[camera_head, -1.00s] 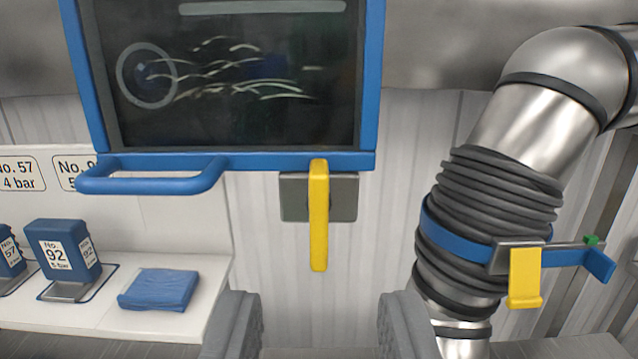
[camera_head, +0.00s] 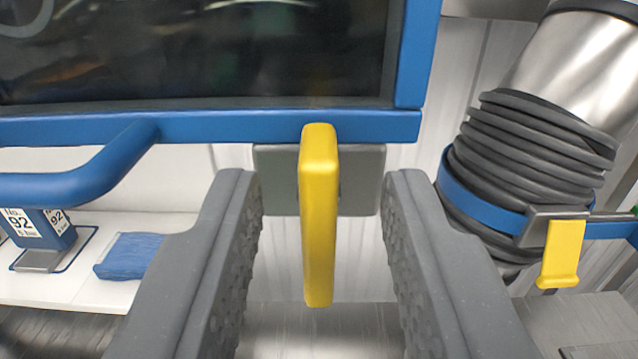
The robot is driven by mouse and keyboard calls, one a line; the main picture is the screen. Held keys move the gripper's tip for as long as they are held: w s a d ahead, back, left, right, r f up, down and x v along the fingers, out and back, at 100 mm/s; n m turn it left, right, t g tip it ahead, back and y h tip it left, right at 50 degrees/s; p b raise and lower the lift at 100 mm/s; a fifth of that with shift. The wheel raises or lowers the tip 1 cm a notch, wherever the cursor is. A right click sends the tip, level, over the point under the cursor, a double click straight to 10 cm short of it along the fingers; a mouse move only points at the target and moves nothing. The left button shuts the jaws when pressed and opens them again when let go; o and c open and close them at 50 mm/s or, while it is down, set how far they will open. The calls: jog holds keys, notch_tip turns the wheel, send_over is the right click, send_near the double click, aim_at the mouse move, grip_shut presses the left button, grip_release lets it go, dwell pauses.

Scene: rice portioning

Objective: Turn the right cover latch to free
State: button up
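The right cover latch (camera_head: 319,225) is a yellow bar hanging upright in front of a grey mounting plate (camera_head: 364,180). Its top end overlaps the lower blue edge of the cover (camera_head: 230,127), a blue frame around a dark window. My gripper (camera_head: 322,190) is open, with one grey finger on each side of the latch. Gaps show between the latch and both fingers, so it touches neither.
A blue handle (camera_head: 85,175) juts from the cover at left. A ribbed duct (camera_head: 535,150) with a blue clamp and a yellow tab (camera_head: 562,252) stands at right. A shelf (camera_head: 95,290) at lower left bears a blue No. 92 block (camera_head: 45,228) and a folded blue cloth (camera_head: 130,255).

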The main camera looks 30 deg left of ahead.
jog(key=shift+a, duration=0.1)
jog(key=shift+c, duration=0.3)
grip_shut()
